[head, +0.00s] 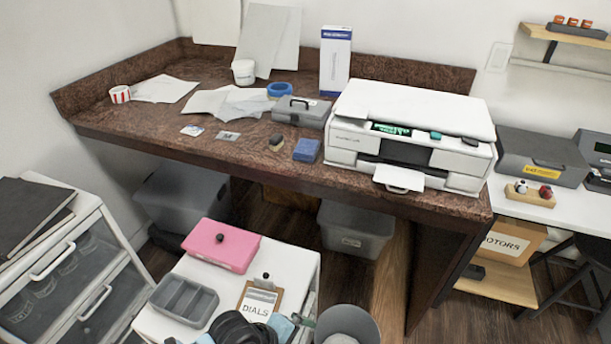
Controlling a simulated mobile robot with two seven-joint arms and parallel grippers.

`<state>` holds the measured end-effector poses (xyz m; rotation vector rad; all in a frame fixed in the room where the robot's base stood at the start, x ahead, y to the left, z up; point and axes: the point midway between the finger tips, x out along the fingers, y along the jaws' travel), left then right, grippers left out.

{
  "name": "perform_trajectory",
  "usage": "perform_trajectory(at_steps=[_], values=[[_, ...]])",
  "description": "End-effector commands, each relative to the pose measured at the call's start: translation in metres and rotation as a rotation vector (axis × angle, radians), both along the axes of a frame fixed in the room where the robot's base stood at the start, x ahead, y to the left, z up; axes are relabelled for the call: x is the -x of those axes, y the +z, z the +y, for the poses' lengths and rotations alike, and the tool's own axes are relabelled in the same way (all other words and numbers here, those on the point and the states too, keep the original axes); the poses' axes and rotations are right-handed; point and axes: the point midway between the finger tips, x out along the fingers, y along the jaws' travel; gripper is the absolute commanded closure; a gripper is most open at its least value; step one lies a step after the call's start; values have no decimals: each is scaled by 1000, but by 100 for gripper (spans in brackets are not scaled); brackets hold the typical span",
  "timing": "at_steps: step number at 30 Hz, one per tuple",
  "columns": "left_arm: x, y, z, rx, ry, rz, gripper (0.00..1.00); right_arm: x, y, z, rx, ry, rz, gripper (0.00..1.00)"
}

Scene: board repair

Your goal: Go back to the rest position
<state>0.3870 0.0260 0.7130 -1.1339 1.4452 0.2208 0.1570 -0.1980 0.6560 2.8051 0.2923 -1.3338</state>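Neither of my grippers can be made out in the head view, and no arm comes in from the left or the right. A white printer (410,120) stands on the brown countertop (350,185), with a green piece showing in its top opening and a white sheet at its front. A pink box (221,246) with a dark knob lies on a low white cabinet (275,262) in front of the counter. A grey divided tray (184,301) and a clipboard marked DIALS (260,301) lie there too.
On the counter are a grey toolbox (301,111), a blue block (306,150), blue tape (280,90) and papers. A drawer unit (70,265) stands left; a white desk stands right.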

Motion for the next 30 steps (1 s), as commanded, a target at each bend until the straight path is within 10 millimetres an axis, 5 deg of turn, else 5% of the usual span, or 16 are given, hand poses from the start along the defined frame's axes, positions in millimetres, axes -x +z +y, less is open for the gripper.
perform_trajectory(at_steps=[5, 11, 21, 30], values=[[29, -2, 1, 179, 371, 105, 0, -2, 9, -2, 4, 2, -10, 100], [59, -7, 26, 353, 786, 215, 0, -6, 18, -3, 7, 4, -25, 100], [135, -14, 111, 601, 1442, 332, 0, -24, 39, -4, 9, 5, -74, 100], [192, -10, 170, 724, 1756, 339, 0, -32, 48, -5, 9, 4, -98, 100]])
